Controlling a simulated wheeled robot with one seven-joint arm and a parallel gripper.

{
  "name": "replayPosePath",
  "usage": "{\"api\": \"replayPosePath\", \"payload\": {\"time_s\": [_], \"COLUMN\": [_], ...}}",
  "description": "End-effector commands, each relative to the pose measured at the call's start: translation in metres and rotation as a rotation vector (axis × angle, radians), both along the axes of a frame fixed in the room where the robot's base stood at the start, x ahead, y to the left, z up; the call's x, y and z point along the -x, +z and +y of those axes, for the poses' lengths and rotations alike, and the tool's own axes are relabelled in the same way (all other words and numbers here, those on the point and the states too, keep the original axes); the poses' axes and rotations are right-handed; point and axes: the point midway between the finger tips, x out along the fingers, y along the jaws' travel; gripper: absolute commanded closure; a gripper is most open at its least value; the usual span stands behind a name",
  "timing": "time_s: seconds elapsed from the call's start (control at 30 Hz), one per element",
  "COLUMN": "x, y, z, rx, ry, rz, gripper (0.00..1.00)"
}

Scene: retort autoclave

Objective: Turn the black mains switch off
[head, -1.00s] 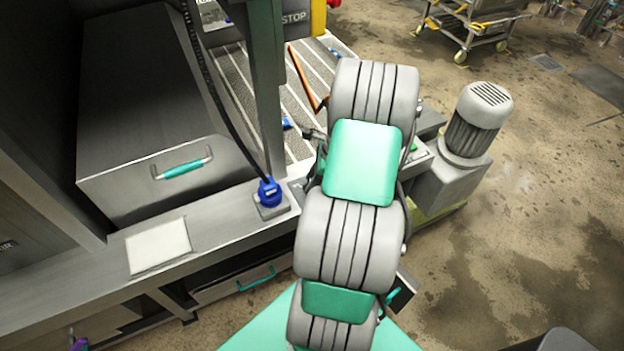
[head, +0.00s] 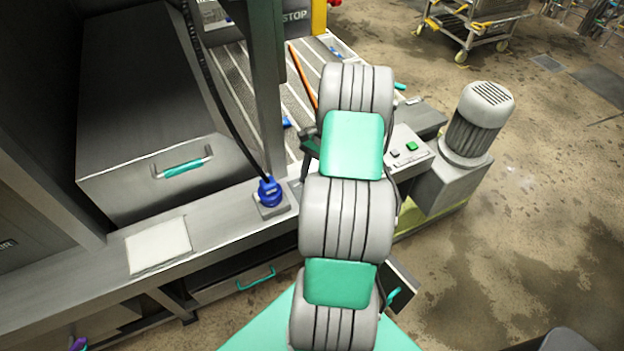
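I cannot make out a black mains switch for certain. A small control panel (head: 408,160) shows just right of my arm, with a green button (head: 412,146) and a small grey button (head: 395,153) on its top. A yellow and red fitting (head: 320,15) next to a STOP label stands at the top, on the machine's frame. My arm reaches up the middle of the head view and covers part of the machine. My gripper cannot be made out; the arm hides what lies beyond it.
A blue plug (head: 270,191) with a dark cable sits on the grey ledge. A steel box with a teal handle (head: 184,168) is at the left. A motor (head: 478,122) stands right of the panel. A cart (head: 470,22) is far back; the right floor is open.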

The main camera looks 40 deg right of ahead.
Motion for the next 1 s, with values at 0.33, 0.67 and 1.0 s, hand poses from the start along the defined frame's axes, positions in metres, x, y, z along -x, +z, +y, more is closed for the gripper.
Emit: {"api": "replayPosePath", "payload": {"time_s": [0.33,0.67,1.0], "x": [-0.0023,-0.0027,-0.0027], "y": [-0.0022,-0.0005,0.0004], "z": [0.0004,0.0005,0.0004], "rx": [0.002,0.002,0.002], "ry": [0.26,0.374,0.389], "rz": [-0.001,-0.002,-0.002], "gripper": [1.0,1.0,1.0]}}
